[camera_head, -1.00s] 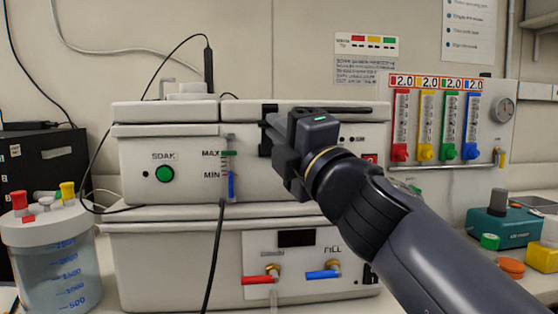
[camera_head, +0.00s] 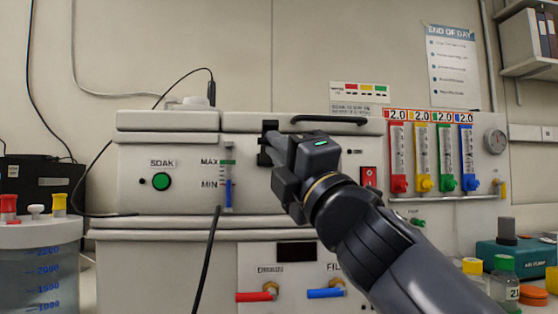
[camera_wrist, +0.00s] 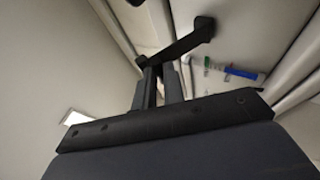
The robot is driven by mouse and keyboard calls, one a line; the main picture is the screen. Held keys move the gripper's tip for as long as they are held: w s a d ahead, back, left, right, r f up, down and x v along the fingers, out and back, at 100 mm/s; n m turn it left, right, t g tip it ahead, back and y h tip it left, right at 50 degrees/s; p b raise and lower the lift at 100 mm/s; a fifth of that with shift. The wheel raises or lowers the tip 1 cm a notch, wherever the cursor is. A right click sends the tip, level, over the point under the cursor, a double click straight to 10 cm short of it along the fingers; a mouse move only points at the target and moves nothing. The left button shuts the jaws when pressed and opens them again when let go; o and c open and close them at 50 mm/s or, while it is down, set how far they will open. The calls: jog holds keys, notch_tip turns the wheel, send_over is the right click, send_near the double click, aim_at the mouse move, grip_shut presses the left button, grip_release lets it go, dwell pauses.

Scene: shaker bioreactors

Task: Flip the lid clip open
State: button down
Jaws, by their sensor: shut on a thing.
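The lid clip (camera_head: 268,145) is a black upright piece on the front of the white bath, spanning the seam between lid (camera_head: 190,121) and body. The gripper is shut on the clip; the exact contact is partly hidden by the fingers.
A black lid handle (camera_head: 328,121) lies right of the clip. A level gauge (camera_head: 228,185) and green SOAK button (camera_head: 161,181) are to its left. Red (camera_head: 255,296) and blue (camera_head: 325,293) taps sit below. Flowmeters (camera_head: 432,155) hang at right. A marked tank (camera_head: 40,270) stands at left.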

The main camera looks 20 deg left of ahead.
jog(key=shift+w+a+f+b, duration=0.1)
jog(key=shift+w+f+b, duration=0.1)
jog(key=shift+f+b, duration=0.75)
jog(key=shift+f+p, duration=0.3)
jog(key=shift+f, duration=0.1)
jog(key=c, duration=1.5)
grip_release()
jog(key=shift+w, duration=0.15)
jog(key=shift+r, duration=0.1)
jog(key=v, duration=1.1)
jog(key=shift+r+b, duration=0.15)
jog(key=shift+b, duration=0.2)
jog(key=shift+a+r, duration=0.1)
jog(key=shift+a, duration=0.05)
